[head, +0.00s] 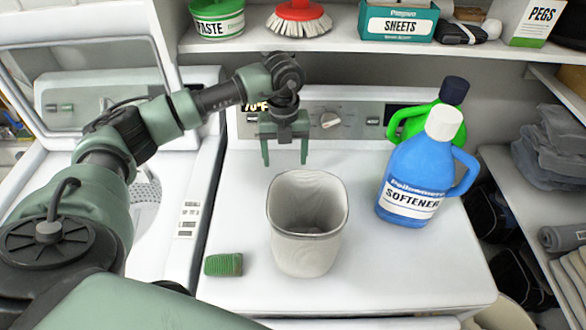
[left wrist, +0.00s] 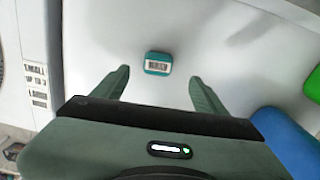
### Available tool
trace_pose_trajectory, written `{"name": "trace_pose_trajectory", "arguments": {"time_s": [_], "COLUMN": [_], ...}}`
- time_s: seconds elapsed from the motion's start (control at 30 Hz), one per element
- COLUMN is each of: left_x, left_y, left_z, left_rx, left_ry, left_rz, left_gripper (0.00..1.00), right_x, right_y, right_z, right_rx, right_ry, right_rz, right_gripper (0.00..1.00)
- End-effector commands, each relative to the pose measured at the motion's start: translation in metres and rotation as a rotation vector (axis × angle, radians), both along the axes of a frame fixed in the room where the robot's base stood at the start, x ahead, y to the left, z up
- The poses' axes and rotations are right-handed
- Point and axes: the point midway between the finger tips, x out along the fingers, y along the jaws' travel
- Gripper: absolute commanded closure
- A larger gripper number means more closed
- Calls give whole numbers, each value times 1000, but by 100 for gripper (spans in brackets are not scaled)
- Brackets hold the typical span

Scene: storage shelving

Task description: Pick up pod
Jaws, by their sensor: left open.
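The pod appears to be a small teal block with a white, dark-marked label (left wrist: 158,63). In the left wrist view it lies on the white machine top, ahead of and between my fingers, touching neither. I cannot make it out in the head view. My left gripper (head: 286,160) is open and empty, fingers pointing down, behind the grey-white bin and in front of the control panel. It also shows in the left wrist view (left wrist: 159,82) with its two green fingers spread. My right gripper is not in view.
The open bin (head: 308,252) stands mid-top. A green ridged block (head: 223,264) lies left of it. A blue softener bottle (head: 413,170) and a green bottle (head: 452,92) stand to the right. A stocked shelf (head: 335,42) overhangs the back. An open-lidded machine is at left.

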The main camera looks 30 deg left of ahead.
Motion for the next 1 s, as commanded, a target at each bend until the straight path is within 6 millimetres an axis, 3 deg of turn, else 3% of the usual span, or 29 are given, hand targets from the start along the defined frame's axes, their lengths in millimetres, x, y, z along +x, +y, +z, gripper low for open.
{"name": "trace_pose_trajectory", "arguments": {"time_s": [0.17, 0.37, 0.5, 0.77, 0.87, 1.0], "left_x": [0, 4, 5, 5, 5, 5], "left_y": [1, 5, 5, 5, 5, 5], "left_z": [-18, -45, -63, -69, -69, -69], "left_rx": [1, 0, 0, 1, 1, 1], "left_ry": [4, 6, 3, 1, 1, 1], "left_rz": [0, 1, -1, -1, -1, -1], "left_gripper": [27, 27, 27, 27, 50, 88], "right_x": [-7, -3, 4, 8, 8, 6], "right_y": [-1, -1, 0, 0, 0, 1], "right_z": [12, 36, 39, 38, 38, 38], "right_rx": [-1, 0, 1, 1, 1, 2], "right_ry": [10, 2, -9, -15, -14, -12], "right_rz": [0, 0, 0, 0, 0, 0], "right_gripper": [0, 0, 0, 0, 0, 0]}}
